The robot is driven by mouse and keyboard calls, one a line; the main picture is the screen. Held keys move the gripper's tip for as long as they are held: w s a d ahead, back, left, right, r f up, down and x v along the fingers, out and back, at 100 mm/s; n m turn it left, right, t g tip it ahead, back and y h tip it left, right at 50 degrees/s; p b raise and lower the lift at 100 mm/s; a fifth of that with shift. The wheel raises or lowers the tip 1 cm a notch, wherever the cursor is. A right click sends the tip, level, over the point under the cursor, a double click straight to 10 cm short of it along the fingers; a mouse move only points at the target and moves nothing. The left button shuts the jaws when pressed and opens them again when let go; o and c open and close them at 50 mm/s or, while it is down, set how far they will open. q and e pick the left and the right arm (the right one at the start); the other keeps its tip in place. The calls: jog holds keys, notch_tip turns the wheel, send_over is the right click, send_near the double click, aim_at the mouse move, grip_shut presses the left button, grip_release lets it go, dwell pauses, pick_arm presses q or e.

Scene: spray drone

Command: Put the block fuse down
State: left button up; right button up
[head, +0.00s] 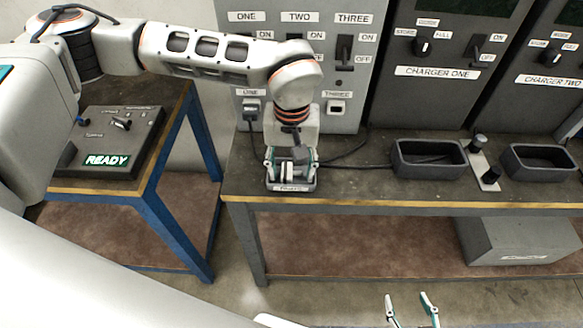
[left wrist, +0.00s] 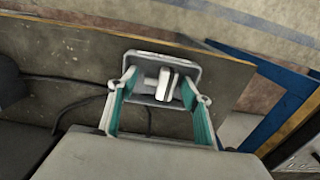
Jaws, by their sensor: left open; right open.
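The block fuse (head: 289,172), a small white block, sits in a small grey labelled tray (head: 291,188) at the front edge of the bench. In the left wrist view the white block (left wrist: 164,84) shows in the tray (left wrist: 163,57), between my fingers. My left gripper (head: 291,165) is open, with its teal-lined fingers on either side of the block and gaps visible beside it. The left wrist view shows the same gripper (left wrist: 160,88) from above. My right gripper (head: 411,300) is open and empty, low in front of the bench.
The bench (head: 370,185) carries two dark bins (head: 428,172), (head: 540,176) and a plate with black knobs (head: 487,180). A grey switch panel (head: 300,60) and charger cabinets (head: 440,100) stand behind. A cable (head: 350,155) lies near my left gripper. A READY console (head: 115,140) stands left.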

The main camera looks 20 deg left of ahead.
aim_at(292, 172)
pick_arm(q)
jog(key=shift+r, duration=0.15)
notch_tip(292, 172, up, 12)
jog(key=p, duration=0.1)
dwell(0.3)
dwell(0.4)
